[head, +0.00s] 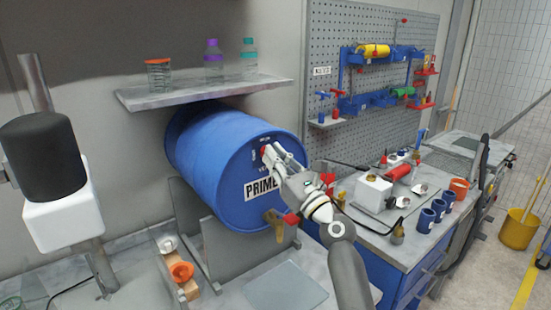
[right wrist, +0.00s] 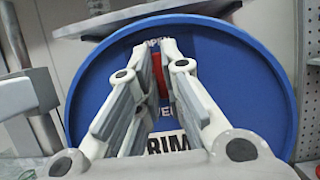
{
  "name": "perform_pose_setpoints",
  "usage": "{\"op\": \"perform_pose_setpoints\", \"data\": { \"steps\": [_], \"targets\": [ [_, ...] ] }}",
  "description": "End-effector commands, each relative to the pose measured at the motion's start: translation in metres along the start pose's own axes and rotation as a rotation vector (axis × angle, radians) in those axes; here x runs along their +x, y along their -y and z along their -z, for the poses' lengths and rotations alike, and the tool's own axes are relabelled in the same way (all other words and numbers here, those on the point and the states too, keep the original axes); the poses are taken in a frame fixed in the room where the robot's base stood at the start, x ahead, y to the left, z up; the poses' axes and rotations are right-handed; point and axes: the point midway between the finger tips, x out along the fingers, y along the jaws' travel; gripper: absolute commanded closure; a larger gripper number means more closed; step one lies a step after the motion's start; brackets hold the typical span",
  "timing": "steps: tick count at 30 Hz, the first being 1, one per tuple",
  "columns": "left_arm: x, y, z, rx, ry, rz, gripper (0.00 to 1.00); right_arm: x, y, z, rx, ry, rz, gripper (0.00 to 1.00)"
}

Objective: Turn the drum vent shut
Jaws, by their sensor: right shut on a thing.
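A blue drum (head: 215,150) lies on its side on a grey cradle, its round end face marked PRIMER and VENT. The drum vent, a small red part, is on the upper part of that face; in the right wrist view the red vent (right wrist: 162,75) shows between my fingers. My right gripper (head: 270,152) reaches the face from the right and is shut on the vent. In the right wrist view my right gripper (right wrist: 163,60) covers the vent's sides, so its exact angle is hard to tell. My left gripper is not in view.
A shelf (head: 200,92) with several bottles hangs above the drum. A tap (head: 276,222) sits low on the drum face. To the right, a bench holds a white-and-red coater (head: 375,190) and blue cups (head: 426,220). A pegboard (head: 330,45) stands behind.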

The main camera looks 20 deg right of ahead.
Motion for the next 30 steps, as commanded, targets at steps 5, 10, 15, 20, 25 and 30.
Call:
{"op": "perform_pose_setpoints", "data": {
  "steps": [5,10,15,20,25,30],
  "targets": [
    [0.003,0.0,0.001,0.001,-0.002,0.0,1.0,0.0,0.001,-0.001,-0.02,0.004,-0.007,1.0],
    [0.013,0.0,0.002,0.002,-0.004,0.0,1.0,0.0,0.001,0.0,-0.085,0.005,-0.033,1.0],
    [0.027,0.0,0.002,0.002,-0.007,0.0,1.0,-0.001,0.001,0.001,-0.198,0.006,-0.079,1.0],
    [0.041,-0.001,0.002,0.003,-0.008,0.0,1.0,-0.001,0.002,0.001,-0.333,0.007,-0.133,1.0],
    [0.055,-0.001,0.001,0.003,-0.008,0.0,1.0,0.0,0.002,-0.001,-0.485,0.007,-0.195,1.0],
    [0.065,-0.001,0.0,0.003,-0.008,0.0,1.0,0.0,0.003,-0.002,-0.633,0.006,-0.256,1.0]
  ]
}}
